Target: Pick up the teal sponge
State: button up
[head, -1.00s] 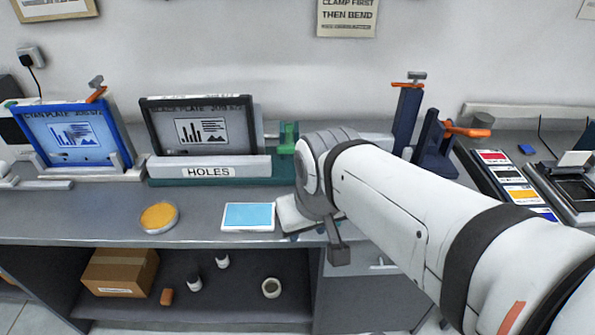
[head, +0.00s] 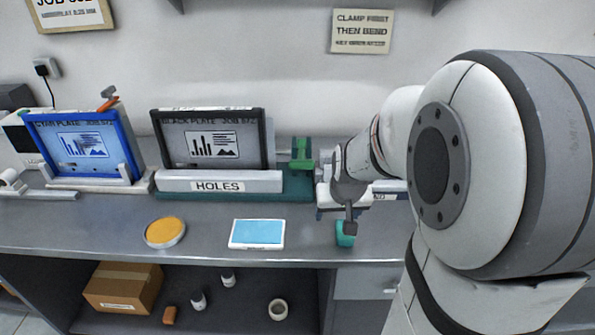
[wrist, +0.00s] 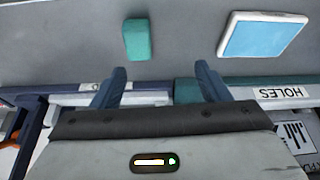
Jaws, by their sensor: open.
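The teal sponge (head: 345,234) lies on the grey bench near its front edge, to the right of the blue pad. My gripper (head: 350,216) hangs just above it and partly covers it in the head view. In the wrist view the sponge (wrist: 137,40) lies clear beyond the fingertips, closer to the left finger than the right. My gripper (wrist: 162,70) shows two dark blue fingers spread apart with nothing between them.
A white-framed blue pad (head: 257,233) and a round orange-yellow dish (head: 165,232) lie left of the sponge. Behind stand the black plate (head: 210,140) in the HOLES stand and the cyan plate (head: 82,148). A lower shelf holds a cardboard box (head: 124,287).

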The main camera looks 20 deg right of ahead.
jog(key=shift+m, duration=0.4)
jog(key=w+d+f, duration=0.1)
jog(key=f, duration=0.1)
jog(key=w+d+f, duration=0.1)
jog(key=d+f, duration=0.1)
jog(key=w+d+f, duration=0.1)
jog(key=f, duration=0.1)
jog(key=shift+w+d+b, duration=0.25)
jog(key=shift+d+b, duration=0.05)
jog(key=shift+d, duration=0.05)
jog(key=shift+p+x, duration=0.6)
jog(key=shift+x, duration=3.1)
jog(key=shift+w+d+r, duration=0.15)
jog(key=shift+w+d, duration=0.05)
jog(key=shift+c, duration=0.4)
jog(key=c, duration=1)
notch_tip(320, 180, up, 10)
jog(key=shift+r+b, duration=0.1)
jog(key=shift+b, duration=0.25)
jog(key=o, duration=0.4)
jog(key=shift+c, duration=1.4)
